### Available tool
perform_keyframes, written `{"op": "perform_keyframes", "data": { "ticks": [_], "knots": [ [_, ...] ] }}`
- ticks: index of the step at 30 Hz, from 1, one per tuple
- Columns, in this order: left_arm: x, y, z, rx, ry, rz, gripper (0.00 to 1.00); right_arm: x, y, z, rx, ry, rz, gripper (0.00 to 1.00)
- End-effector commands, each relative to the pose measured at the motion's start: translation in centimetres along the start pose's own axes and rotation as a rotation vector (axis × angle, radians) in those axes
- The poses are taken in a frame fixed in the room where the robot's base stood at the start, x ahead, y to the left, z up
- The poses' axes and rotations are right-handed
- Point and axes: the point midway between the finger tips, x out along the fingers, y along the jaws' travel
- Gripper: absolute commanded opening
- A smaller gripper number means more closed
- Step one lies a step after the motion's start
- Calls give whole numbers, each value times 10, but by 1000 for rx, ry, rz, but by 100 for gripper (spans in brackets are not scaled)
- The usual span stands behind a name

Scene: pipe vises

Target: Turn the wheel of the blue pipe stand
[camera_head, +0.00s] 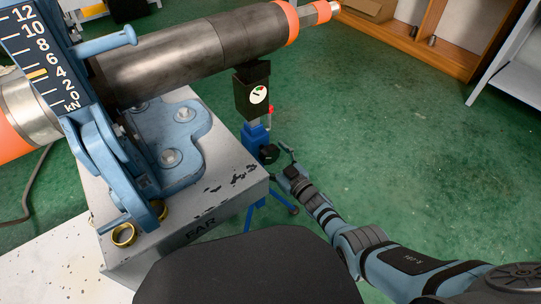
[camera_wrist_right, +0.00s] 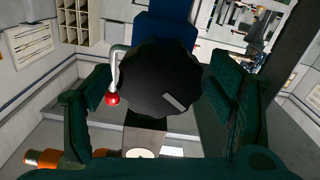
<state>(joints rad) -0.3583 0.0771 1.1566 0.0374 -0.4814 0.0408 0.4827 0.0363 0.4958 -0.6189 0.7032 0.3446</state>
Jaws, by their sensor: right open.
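The blue pipe stand (camera_head: 255,138) stands on the floor beyond the grey block, its black head with a round dial (camera_head: 258,95) under the pipe. Its black wheel (camera_head: 269,153) sits low on the side facing my right gripper (camera_head: 281,158). The right gripper is open, close to the wheel. In the right wrist view the wheel (camera_wrist_right: 155,75) appears as a large dark disc with a small light grey mark, between the two spread dark green fingers. I cannot tell whether they touch it. My left gripper is not in view.
A dark pipe (camera_head: 190,52) with orange bands runs overhead from the blue vise (camera_head: 165,145). The vise is on a grey block (camera_head: 225,185). A red knob (camera_wrist_right: 112,99) on a lever is beside the wheel. Green floor (camera_head: 400,130) to the right is clear.

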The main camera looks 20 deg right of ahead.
Motion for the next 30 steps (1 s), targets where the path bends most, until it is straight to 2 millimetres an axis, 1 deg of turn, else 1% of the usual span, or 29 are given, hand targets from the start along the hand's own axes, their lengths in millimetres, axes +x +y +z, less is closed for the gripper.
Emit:
{"op": "perform_keyframes", "data": {
  "ticks": [4,8,10,15,18,21,24,30],
  "knots": [
    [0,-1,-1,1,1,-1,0,-3,0,1,-1,0,-1,76],
    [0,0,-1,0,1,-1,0,-17,0,2,-1,0,-1,76],
    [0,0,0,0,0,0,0,-30,0,1,-3,-1,1,76],
    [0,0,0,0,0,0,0,-79,-1,2,-3,-4,-1,76],
    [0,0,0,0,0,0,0,-102,0,1,-2,-4,-1,76],
    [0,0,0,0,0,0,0,-116,0,1,0,-3,0,76],
    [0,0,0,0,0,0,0,-121,0,0,0,-1,0,76],
    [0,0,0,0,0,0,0,-120,0,0,0,-1,0,76]
  ]
}}
